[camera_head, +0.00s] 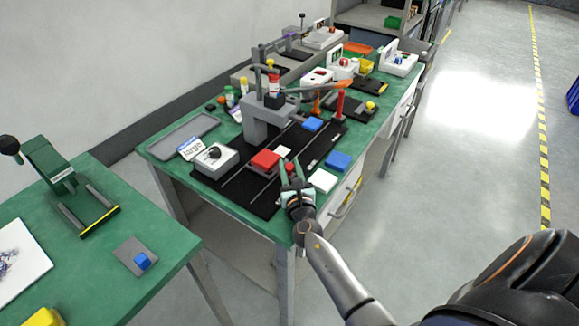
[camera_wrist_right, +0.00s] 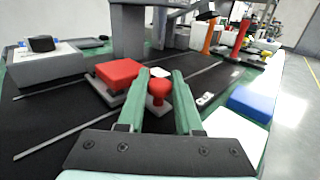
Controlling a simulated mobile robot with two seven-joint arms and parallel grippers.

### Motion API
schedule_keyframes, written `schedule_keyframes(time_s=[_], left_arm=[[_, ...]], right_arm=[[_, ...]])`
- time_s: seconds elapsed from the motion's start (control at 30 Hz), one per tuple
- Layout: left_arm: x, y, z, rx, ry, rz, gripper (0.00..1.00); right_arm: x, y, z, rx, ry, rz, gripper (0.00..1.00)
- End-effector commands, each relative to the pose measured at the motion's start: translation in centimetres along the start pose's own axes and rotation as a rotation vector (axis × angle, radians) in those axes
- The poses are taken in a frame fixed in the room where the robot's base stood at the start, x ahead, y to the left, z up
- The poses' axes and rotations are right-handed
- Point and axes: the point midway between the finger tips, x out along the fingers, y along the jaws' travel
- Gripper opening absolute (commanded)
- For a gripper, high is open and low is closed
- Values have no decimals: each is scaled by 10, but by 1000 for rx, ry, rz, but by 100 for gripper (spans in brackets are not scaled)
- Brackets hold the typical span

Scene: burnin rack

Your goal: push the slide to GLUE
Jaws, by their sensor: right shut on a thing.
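The slide shows as a red block (camera_head: 265,160) on a grey plate with a red knob (camera_wrist_right: 159,90) at its near side. It rests on a black bed with thin grey rails (camera_head: 232,191). My right gripper (camera_head: 290,170) reaches in from the front; its green fingers are shut on the red knob, beside the block, as the right wrist view shows. A small white mark (camera_wrist_right: 205,98) is on the bed to the right of the knob; I cannot read GLUE on it. My left gripper is not in view.
A grey gantry (camera_head: 262,125) stands over the bed behind the slide. A blue block (camera_head: 337,160) and a white block (camera_head: 322,180) lie to the right. Another blue block (camera_head: 313,124) sits farther along the bed.

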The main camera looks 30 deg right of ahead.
Motion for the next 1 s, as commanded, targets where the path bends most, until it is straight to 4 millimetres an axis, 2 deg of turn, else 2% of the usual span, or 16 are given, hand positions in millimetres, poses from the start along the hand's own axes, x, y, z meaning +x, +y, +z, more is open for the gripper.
schedule_keyframes(time_s=[0.13,0.37,0.63,0.67,0.7,0.73,1.0], left_arm=[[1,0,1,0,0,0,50],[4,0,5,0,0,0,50],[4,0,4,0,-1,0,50],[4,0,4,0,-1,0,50],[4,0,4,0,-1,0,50],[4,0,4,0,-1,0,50],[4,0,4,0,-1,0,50]], right_arm=[[4,-4,-1,-3,0,-1,0],[26,-26,-1,-4,-1,-1,0],[26,-27,-1,0,1,-1,0],[26,-27,-1,0,1,-1,38],[26,-27,-1,0,1,-1,42],[26,-27,-1,0,1,-1,45],[25,-26,0,0,1,0,45]])
